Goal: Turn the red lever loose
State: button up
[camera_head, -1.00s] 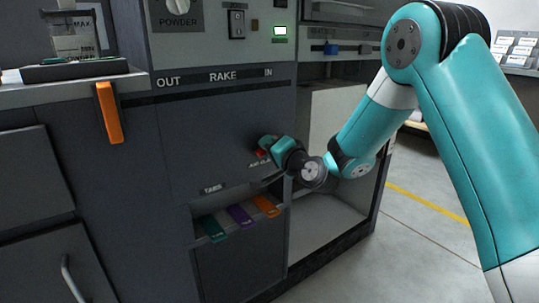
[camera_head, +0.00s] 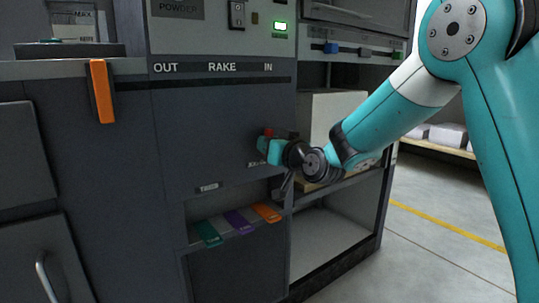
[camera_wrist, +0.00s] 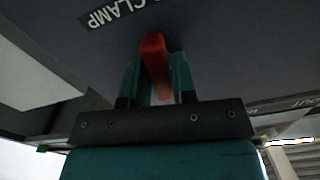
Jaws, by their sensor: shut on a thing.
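The red lever (camera_wrist: 154,55) sits between the two teal fingers of my gripper (camera_wrist: 158,82) in the wrist view. The fingers are shut on it. A label reading "CLAMP" is on the dark panel beside it. In the head view, my gripper (camera_head: 266,147) is at the dark front panel of the machine, and a small red part of the lever (camera_head: 268,132) shows just above the fingers. Most of the lever is hidden there by my gripper.
An orange handle (camera_head: 101,91) hangs at the left. Green (camera_head: 208,233), purple (camera_head: 239,221) and orange (camera_head: 267,212) tabs lie in a recess below my gripper. An open bay (camera_head: 330,235) is at the lower right. Free floor (camera_head: 440,255) lies right of the machine.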

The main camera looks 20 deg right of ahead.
jog(key=shift+f+n+b, duration=0.15)
jog(key=shift+n+b, duration=0.45)
jog(key=shift+n, duration=0.3)
jog(key=o, duration=0.8)
jog(key=shift+s, duration=0.15)
jog(key=b+v, duration=0.2)
jog(key=v, duration=1.5)
jog(key=shift+b, duration=0.3)
